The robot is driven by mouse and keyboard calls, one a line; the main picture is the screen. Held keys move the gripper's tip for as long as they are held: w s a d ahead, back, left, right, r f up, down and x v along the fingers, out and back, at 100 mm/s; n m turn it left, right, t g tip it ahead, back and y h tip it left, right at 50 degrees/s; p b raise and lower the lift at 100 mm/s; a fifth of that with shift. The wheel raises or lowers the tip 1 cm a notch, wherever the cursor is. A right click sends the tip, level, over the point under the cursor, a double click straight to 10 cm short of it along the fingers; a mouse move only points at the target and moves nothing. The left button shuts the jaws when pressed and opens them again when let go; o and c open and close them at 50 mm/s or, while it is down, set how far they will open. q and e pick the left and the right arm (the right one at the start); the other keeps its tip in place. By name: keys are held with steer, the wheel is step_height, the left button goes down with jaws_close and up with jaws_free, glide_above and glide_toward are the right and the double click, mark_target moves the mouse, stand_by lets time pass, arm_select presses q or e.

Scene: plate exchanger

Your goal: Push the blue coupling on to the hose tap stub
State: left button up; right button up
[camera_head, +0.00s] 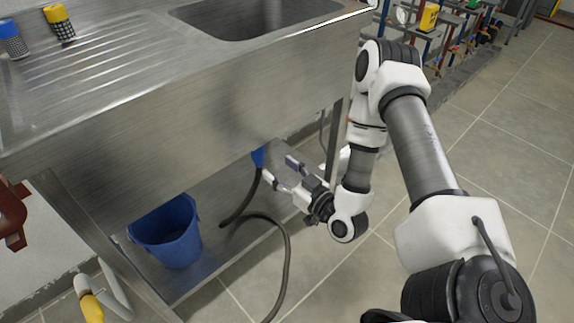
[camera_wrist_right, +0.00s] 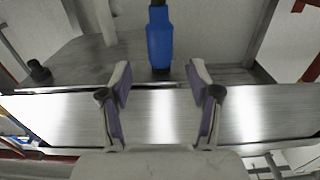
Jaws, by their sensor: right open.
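The blue coupling (camera_head: 258,157) shows under the front edge of the sink, on the end of a dark hose (camera_head: 252,192). Its upper part is hidden by the sink front. In the right wrist view the coupling (camera_wrist_right: 159,42) stands centred beyond the fingertips, with a dark piece at each end. The tap stub cannot be made out clearly. My right gripper (camera_head: 280,168) is open and points at the coupling from the right; in its wrist view the open fingers (camera_wrist_right: 160,78) have nothing between them. My left gripper is not in view.
The steel sink unit (camera_head: 150,120) overhangs the coupling, with a lower shelf (camera_head: 215,258) beneath. A blue bucket (camera_head: 168,235) stands on that shelf, left of the hose. The hose loops to the lower picture edge. A table leg (camera_head: 333,140) stands close behind my right gripper.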

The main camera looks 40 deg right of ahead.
mark_target(263, 157)
steer(key=w, duration=0.2)
steer(key=w+b, duration=0.1)
steer(key=w, duration=0.1)
steer(key=w+b, duration=0.1)
steer(key=w, duration=0.2)
steer(key=shift+a+f, duration=0.1)
steer(key=shift+a, duration=0.2)
steer(key=shift+w, duration=0.6)
steer(key=shift+c, duration=0.3)
jaws_close()
steer(key=shift+f, duration=0.15)
steer(key=shift+f+b, duration=0.4)
steer(key=shift+b, duration=0.1)
